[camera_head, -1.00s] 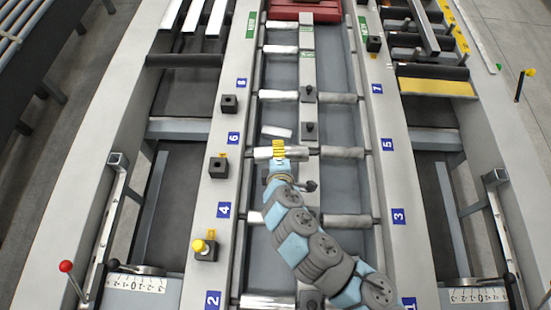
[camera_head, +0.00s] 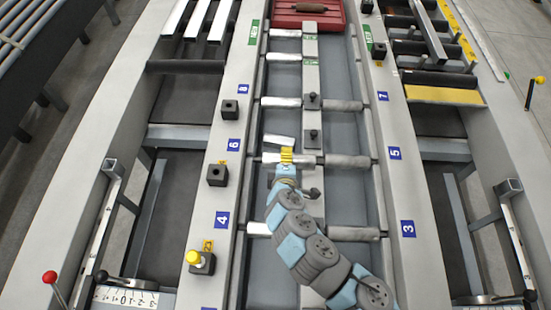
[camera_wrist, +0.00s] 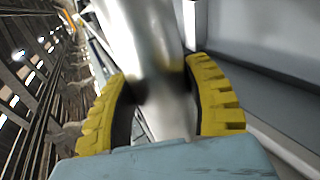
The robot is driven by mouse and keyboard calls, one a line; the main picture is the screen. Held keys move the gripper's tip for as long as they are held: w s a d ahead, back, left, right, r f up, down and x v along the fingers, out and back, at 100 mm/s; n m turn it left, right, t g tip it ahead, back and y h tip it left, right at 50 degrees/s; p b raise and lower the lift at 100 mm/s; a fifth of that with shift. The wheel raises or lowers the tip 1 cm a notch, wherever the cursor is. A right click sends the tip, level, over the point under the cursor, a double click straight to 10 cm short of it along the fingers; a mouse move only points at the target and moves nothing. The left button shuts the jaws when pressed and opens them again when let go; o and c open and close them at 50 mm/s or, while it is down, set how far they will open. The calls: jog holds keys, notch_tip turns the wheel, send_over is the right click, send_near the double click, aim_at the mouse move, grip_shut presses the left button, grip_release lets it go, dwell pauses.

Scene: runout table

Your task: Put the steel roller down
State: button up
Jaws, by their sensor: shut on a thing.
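The steel roller (camera_head: 306,159) is a shiny cylinder lying crosswise over the left lane of the runout table, at the row between labels 6 and 5. It is about in line with the grey roller to its right. My gripper (camera_head: 286,155) is shut around it with yellow fingers. In the wrist view the steel roller (camera_wrist: 145,35) runs between the fingers of my gripper (camera_wrist: 160,75). Whether its ends rest in the supports cannot be told; the gripper hides part of it.
Black knobs stand on the centre strip (camera_head: 313,185). Black blocks, one with a yellow button (camera_head: 194,257), stand on the left rail. A red tray (camera_head: 337,16) sits at the far end.

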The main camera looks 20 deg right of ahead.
jog(key=w+f+b, duration=0.4)
jog(key=w+f, duration=0.4)
jog(key=f, duration=0.2)
jog(key=shift+b, duration=0.35)
jog(key=shift+f, duration=0.45)
jog(key=o, duration=1.3)
jog(key=shift+c, duration=0.2)
jog(key=p+v, duration=0.3)
jog(key=v, duration=0.9)
jog(key=shift+r, duration=0.35)
